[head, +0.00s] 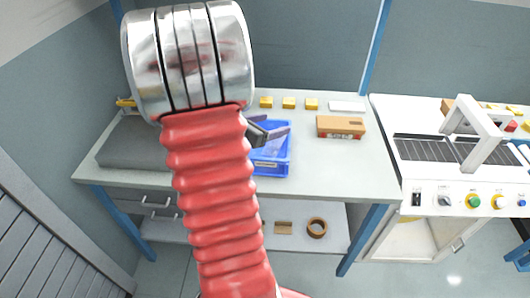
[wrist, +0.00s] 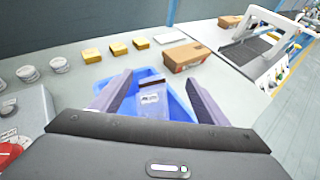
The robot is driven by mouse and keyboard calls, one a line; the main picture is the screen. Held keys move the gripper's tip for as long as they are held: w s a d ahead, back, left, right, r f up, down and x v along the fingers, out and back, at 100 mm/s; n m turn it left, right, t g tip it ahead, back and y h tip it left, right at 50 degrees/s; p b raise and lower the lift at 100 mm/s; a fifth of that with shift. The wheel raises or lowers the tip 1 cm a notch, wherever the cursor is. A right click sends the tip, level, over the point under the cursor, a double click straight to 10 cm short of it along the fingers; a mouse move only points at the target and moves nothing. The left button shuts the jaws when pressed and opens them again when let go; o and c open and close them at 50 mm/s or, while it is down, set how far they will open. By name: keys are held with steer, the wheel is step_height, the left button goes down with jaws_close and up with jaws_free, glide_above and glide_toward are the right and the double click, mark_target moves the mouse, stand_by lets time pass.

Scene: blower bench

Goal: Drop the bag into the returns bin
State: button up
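The blue returns bin (head: 283,166) stands on the bench, with a pale label on its front; it also shows in the wrist view (wrist: 177,106). My gripper (head: 272,132) is over the bin, partly hidden behind my red arm sleeve. In the wrist view my gripper (wrist: 158,78) has its two grey fingers wide apart. The bag (wrist: 152,104), clear and bluish with a dark top strip and a small printed label, shows between the fingers, inside the bin's outline. Neither finger appears to touch it. I cannot make out the bag in the head view.
Several yellow boxes (head: 289,103) line the back of the bench. A brown carton (head: 340,126) and a white flat box (head: 347,106) are right of the bin. A sealing machine (head: 450,148) stands farther right. White round containers (wrist: 60,65) are at left in the wrist view.

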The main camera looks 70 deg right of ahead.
steer(key=shift+o, duration=1)
steer(key=v, duration=1.3)
steer(key=shift+a+r, duration=0.15)
steer(key=shift+a, duration=0.2)
steer(key=shift+w, duration=0.15)
